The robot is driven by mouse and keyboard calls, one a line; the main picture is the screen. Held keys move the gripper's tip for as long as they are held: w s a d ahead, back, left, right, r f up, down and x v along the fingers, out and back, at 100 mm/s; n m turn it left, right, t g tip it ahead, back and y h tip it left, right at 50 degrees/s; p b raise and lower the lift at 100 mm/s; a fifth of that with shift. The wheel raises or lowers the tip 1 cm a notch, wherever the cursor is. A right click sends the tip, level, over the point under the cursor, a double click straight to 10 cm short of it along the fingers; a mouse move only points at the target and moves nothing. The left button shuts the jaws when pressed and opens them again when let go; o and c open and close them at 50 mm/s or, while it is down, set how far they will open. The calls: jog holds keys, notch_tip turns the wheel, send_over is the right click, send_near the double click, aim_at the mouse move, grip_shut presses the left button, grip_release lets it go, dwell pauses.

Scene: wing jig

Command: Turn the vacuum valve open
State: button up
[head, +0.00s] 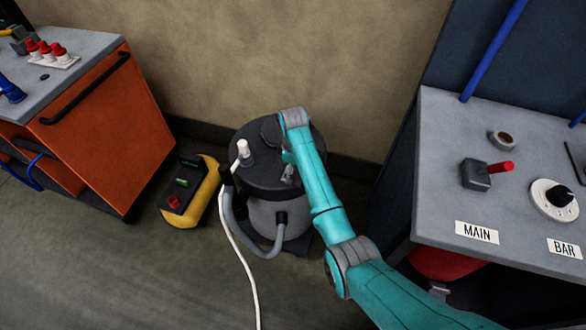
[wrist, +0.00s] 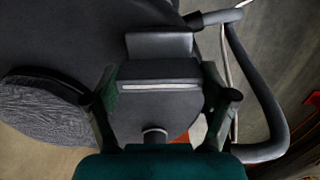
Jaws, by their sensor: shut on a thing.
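The white line runs left to right in that view. My gripper (wrist: 160,98) is shut on this handle, one finger against each side. In the head view my teal arm reaches over the lid and my gripper (head: 288,165) is small there; the handle is not clear in that view.
A grey hose (head: 268,252) and a white cable (head: 240,260) hang at the drum's front left. A yellow-black unit (head: 190,190) stands to its left, beside an orange cabinet (head: 105,115). At right, a grey bench (head: 440,130) carries a red lever (head: 500,168) and a dial (head: 555,198).

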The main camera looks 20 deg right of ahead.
jog(key=o, duration=1)
jog(key=shift+r, duration=0.1)
notch_tip(320, 180, up, 7)
jog(key=shift+r, duration=0.15)
jog(key=shift+s, duration=0.1)
